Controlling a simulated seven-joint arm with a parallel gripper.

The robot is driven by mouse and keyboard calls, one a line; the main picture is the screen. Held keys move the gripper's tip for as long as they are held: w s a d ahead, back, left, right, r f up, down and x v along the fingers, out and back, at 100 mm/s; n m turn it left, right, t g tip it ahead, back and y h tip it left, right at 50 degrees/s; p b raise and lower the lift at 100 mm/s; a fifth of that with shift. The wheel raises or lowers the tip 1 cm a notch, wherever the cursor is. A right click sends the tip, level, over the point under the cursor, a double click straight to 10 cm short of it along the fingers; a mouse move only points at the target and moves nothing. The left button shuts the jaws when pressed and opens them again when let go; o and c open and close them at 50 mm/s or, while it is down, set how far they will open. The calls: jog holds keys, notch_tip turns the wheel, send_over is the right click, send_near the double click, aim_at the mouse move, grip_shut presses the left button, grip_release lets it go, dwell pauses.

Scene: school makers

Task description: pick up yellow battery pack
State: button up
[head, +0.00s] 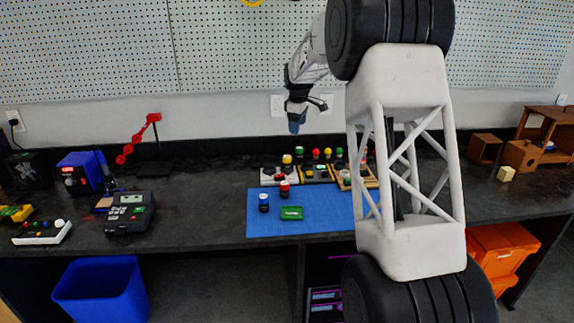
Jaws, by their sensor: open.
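Two yellow things could be the battery pack, and I cannot tell which is. One is a yellow and dark object (15,213) at the far left edge of the bench. The other is a small pale yellow block (506,173) lying on the right part of the bench. My gripper (305,106) is open, near the pegboard wall above the back middle of the bench, well apart from both. A small blue shape (294,124) shows just below it; I cannot tell whether it is held or behind.
A blue mat (323,221) carries a green box (291,213) and small jars. Boards with coloured knobs (317,173) stand behind it. A dark meter (130,213) and a blue device (82,172) are left. Wooden boxes (520,155) stand right. My arm hides part of the bench.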

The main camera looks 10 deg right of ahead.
aim_at(287, 157)
jog(key=w+f+n, duration=0.1)
jog(key=w+f, duration=0.4)
jog(key=w+a+f+n, duration=0.1)
jog(key=w+f, duration=0.4)
jog(key=f, duration=0.1)
jog(key=w+a+f+n, duration=0.1)
jog(key=w+f+n, duration=0.1)
jog(key=w+f, duration=0.3)
jog(key=shift+w+f+g, duration=0.2)
jog(key=shift+w+g, duration=0.1)
jog(key=shift+w, duration=0.25)
jog(key=shift+f, duration=0.15)
jog(key=shift+f, duration=1.3)
jog(key=shift+f, duration=0.15)
jog(key=shift+a+f, duration=0.1)
jog(key=shift+f, duration=2.35)
